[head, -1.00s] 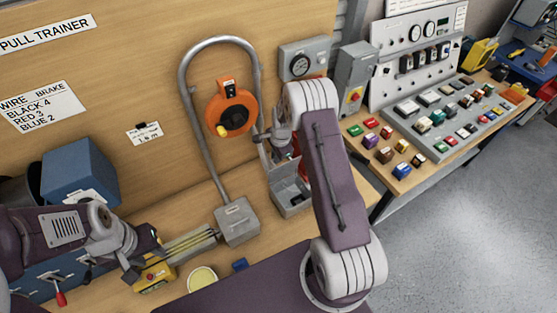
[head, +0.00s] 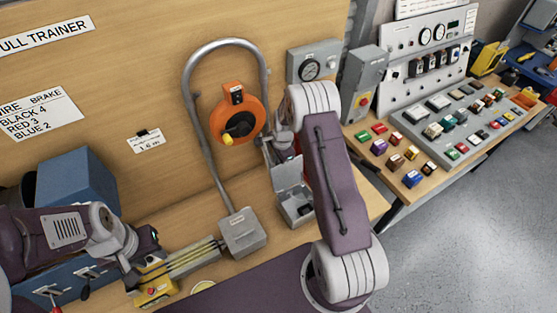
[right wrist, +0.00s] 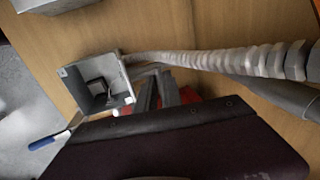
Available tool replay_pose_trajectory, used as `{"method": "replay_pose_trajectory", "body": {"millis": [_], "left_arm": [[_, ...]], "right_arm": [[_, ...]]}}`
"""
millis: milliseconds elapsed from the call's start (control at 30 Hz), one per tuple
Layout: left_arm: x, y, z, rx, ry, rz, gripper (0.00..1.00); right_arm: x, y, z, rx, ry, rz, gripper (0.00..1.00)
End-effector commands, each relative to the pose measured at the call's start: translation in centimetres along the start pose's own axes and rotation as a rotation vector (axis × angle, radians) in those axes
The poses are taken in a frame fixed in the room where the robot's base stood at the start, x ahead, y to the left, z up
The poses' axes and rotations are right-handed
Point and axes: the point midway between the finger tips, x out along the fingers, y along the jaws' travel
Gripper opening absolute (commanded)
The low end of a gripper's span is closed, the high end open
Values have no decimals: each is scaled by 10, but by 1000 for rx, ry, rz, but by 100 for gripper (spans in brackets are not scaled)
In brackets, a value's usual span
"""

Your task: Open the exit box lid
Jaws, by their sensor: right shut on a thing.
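The exit box (head: 296,210) is a small grey box on the bench below the orange reel. Its top is open and I see into it; its lid (head: 287,174) stands up at the back. My right gripper (head: 280,150) is at the lid's upper edge and shut on it, though the arm hides part of the grip. In the right wrist view the open exit box (right wrist: 100,88) shows dark inside, left of the middle. My left gripper (head: 142,274) is low at the left by a yellow device; its fingertips are too unclear to judge.
A grey conduit loop (head: 192,90) rises from a closed grey box (head: 242,233) and bends over beside the orange reel (head: 238,115). A yellow device (head: 155,290) and a blue box (head: 75,182) are at the left. A console with coloured blocks (head: 465,122) stands at the right.

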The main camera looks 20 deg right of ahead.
Motion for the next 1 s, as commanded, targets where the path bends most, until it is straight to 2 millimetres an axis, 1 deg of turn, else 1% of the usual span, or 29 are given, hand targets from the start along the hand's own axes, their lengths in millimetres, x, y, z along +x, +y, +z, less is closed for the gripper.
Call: {"method": "replay_pose_trajectory", "body": {"millis": [167,200,267,300,667,733,833,1000], "left_arm": [[0,0,0,0,0,0,36],[0,0,0,0,0,0,36],[0,0,0,0,0,0,36],[-1,0,0,0,0,0,36],[0,0,0,0,0,0,36],[2,0,0,0,0,0,36],[10,0,1,0,0,0,36],[22,0,2,0,0,0,36]], "right_arm": [[-2,-3,1,0,0,-6,0],[-2,-3,1,0,0,-6,13],[-2,-3,1,0,0,-7,30],[-2,-3,1,0,0,-6,33],[-1,0,2,0,-2,0,33],[-4,-1,1,0,-1,-2,33],[-19,-2,0,0,0,-7,33],[-59,-4,-1,1,0,-14,33]]}}
